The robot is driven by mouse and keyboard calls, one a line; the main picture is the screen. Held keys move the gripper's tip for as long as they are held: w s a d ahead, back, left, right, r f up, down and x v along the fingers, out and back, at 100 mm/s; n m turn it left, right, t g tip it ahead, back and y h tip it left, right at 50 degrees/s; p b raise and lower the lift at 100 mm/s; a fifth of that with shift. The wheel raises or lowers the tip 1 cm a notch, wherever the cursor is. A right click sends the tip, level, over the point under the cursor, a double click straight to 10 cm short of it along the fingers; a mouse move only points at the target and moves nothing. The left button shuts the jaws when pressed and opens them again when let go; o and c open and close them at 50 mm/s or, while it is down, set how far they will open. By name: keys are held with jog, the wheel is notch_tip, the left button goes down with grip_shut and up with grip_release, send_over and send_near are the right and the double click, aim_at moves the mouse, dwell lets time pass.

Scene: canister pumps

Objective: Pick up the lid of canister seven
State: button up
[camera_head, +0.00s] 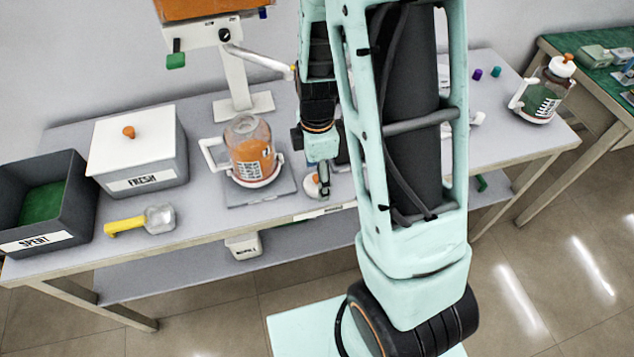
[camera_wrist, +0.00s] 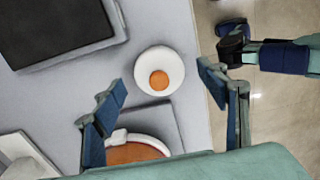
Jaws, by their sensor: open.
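A round white lid with an orange knob (camera_wrist: 159,70) lies flat on the table in the wrist view. It also shows in the head view (camera_head: 313,187), partly hidden by my gripper. My gripper (camera_wrist: 162,88) is open, one finger on either side of the picture, with the lid between and just beyond the fingertips; I see no contact. In the head view my gripper (camera_head: 323,178) points down at the lid. A clear canister with orange contents (camera_head: 249,153) stands lidless on a grey plate left of it; its number is too small to read. Its orange contents (camera_wrist: 130,153) show low in the wrist view.
A lidded FRESH box (camera_head: 143,181), an open SPENT box (camera_head: 80,205) and a yellow-handled scoop (camera_head: 126,225) are at left. A stand with a lever (camera_head: 238,85) rises behind the canister. A lidded green canister (camera_head: 543,98) stands at right. The table's front edge is close to the lid.

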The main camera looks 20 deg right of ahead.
jog(key=shift+f, duration=0.85)
jog(key=shift+w, duration=0.1)
jog(key=c, duration=1)
jog(key=shift+r, duration=0.15)
